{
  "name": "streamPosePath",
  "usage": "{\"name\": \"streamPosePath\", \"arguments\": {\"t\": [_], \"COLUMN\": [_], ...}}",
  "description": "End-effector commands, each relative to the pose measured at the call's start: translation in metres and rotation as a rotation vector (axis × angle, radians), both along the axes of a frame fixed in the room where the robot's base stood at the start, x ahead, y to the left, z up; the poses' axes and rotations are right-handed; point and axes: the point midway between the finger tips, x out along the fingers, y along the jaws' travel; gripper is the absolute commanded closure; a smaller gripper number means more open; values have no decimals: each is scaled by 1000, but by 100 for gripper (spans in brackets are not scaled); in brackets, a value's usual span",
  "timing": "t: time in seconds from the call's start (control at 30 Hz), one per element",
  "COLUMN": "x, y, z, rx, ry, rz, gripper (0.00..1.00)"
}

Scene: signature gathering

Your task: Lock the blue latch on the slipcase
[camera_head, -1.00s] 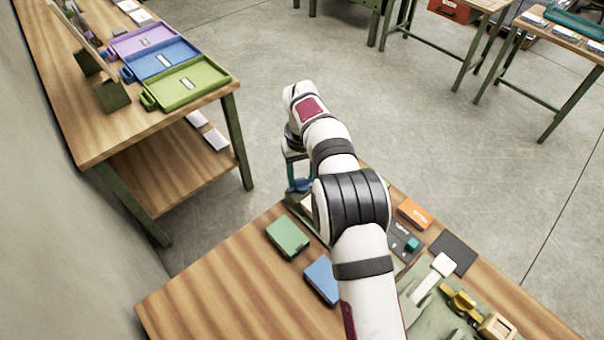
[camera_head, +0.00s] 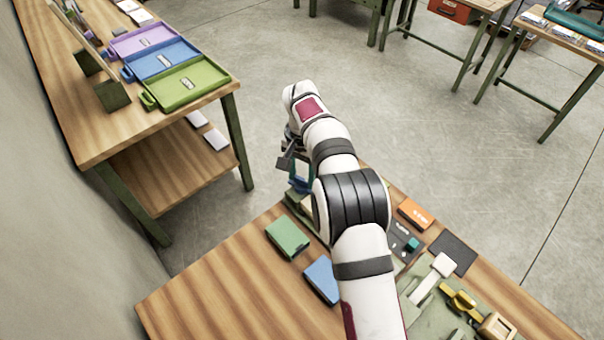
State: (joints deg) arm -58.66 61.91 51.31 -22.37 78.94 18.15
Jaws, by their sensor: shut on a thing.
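My gripper (camera_head: 294,168) points down at the far left edge of the near table, partly hidden behind my own arm. A small blue part (camera_head: 300,184) shows at its fingertips. It looks like the blue latch, and the gripper appears shut on it. The slipcase is mostly hidden behind my arm; only a pale olive edge (camera_head: 298,204) shows just below the blue part. Whether the latch is locked cannot be seen.
On the near table lie a green book (camera_head: 287,237), a blue book (camera_head: 322,280), an orange box (camera_head: 414,214), a dark pad (camera_head: 452,252) and a white-handled tool (camera_head: 436,277). Trays (camera_head: 188,85) stand on the left table. The near table's front left is clear.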

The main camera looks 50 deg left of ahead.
Motion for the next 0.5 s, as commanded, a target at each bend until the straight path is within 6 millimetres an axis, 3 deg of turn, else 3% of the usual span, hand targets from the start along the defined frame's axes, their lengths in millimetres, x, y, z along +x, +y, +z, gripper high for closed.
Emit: {"name": "streamPosePath", "arguments": {"t": [0.5], "x": [1], "y": [0], "z": [1], "rx": [1], "ry": [-2], "rz": [-289], "gripper": [100]}}
